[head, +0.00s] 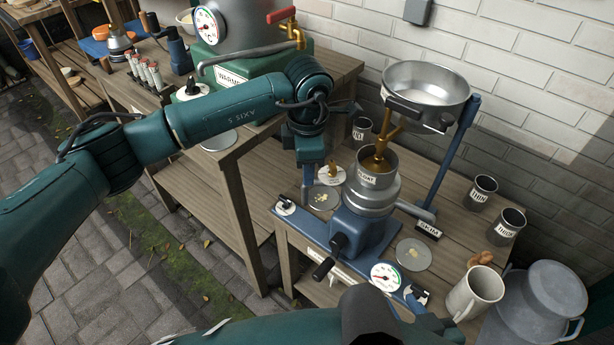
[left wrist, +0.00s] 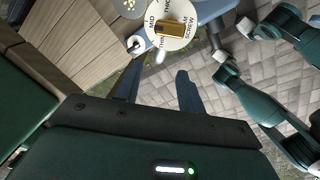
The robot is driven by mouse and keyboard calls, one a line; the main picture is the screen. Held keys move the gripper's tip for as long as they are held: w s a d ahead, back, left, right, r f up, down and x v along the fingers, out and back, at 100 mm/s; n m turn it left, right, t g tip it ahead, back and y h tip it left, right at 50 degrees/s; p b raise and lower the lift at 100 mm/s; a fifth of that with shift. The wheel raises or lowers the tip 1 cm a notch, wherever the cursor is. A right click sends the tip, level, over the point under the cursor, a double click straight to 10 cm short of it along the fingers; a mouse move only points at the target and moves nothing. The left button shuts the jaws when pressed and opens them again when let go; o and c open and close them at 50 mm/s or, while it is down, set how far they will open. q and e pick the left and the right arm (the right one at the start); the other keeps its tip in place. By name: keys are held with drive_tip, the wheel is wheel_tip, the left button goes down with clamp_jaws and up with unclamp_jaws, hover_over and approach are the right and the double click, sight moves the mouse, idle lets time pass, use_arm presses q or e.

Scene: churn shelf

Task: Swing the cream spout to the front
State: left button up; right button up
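The cream separator (head: 366,205) stands on a blue base on the bench, with a metal bowl section and a cup marked FLOAT. A grey spout (head: 414,210) sticks out from its body to the right, near a small dark label; I cannot tell for sure whether it is the cream spout. A round cream screw dial (left wrist: 170,30) with a brass knob shows in the left wrist view. My left gripper (head: 308,195) hangs left of the separator, pointing down. In the left wrist view its two fingers (left wrist: 158,92) are apart with nothing between them. My right gripper is hidden; only my arm shows low.
A large supply bowl (head: 427,90) with a brass tap sits above the separator on a blue post. A crank handle (head: 323,268) and a gauge (head: 385,276) are at its front. Tins, a mug (head: 474,293) and a milk churn (head: 540,305) stand right. The warmer (head: 245,70) is behind left.

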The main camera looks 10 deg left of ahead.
use_arm(q)
wheel_tip(320, 180, up, 8)
drive_tip(key=shift+s+f, duration=0.15)
drive_tip(key=shift+s, duration=0.15)
drive_tip(key=shift+d, duration=0.1)
